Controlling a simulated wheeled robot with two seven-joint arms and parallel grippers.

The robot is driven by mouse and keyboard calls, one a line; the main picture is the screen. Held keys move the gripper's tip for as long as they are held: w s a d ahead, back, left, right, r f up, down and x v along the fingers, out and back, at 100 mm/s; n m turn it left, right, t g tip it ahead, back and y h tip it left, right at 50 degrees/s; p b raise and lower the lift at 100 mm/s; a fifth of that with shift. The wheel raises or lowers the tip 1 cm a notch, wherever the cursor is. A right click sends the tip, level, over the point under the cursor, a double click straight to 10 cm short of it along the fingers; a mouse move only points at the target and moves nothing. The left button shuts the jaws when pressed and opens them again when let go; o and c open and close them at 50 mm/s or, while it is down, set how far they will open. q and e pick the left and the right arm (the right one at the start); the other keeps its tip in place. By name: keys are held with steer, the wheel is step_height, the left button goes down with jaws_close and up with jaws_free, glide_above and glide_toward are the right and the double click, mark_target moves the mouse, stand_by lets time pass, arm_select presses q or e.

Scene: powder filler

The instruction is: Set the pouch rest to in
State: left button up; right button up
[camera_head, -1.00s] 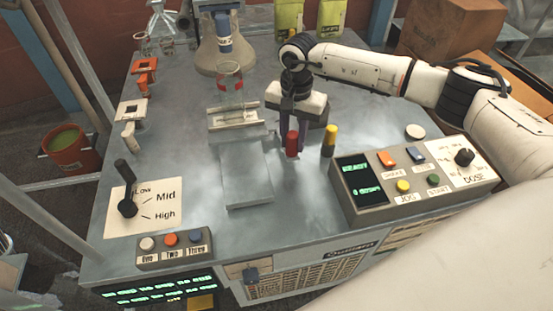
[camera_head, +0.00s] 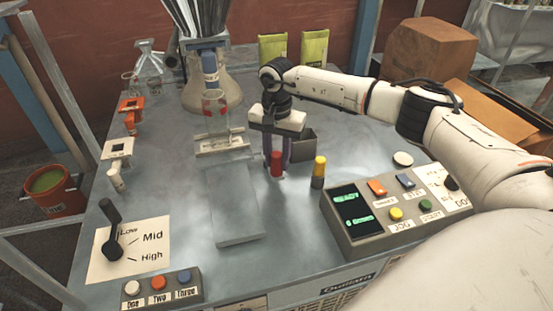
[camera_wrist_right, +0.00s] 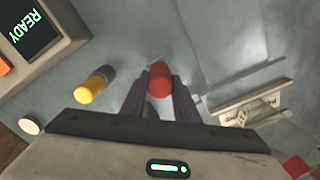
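The pouch rest appears to be the pale cradle (camera_head: 222,146) beyond the grey slide plate (camera_head: 232,205). A clear pouch or vessel with red marks (camera_head: 215,110) stands at it, below the filler's spout. A red knob (camera_head: 277,163) stands right of the cradle. My right gripper (camera_head: 277,158) points down at this knob. In the right wrist view, its fingers (camera_wrist_right: 160,95) flank the red knob closely on both sides and appear shut on it. The exact contact is hard to see. My left gripper is not in view.
A yellow-topped post (camera_head: 319,172) stands close to the right of the red knob. The control panel (camera_head: 395,212) reads READY at the front right. A black lever (camera_head: 112,235) and a three-button box (camera_head: 160,288) are at the front left. The slide plate is bare.

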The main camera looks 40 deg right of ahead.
steer(key=o, duration=0.4)
steer(key=shift+w+r, duration=0.1)
steer(key=shift+w, duration=0.1)
steer(key=shift+c, duration=0.2)
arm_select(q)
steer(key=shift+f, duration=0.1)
arm_select(e)
steer(key=shift+s, duration=0.1)
step_height(320, 180, up, 9)
steer(key=shift+r+p, duration=0.2)
steer(key=shift+p, duration=0.4)
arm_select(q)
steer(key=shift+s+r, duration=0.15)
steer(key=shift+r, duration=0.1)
arm_select(e)
steer(key=shift+r, duration=0.4)
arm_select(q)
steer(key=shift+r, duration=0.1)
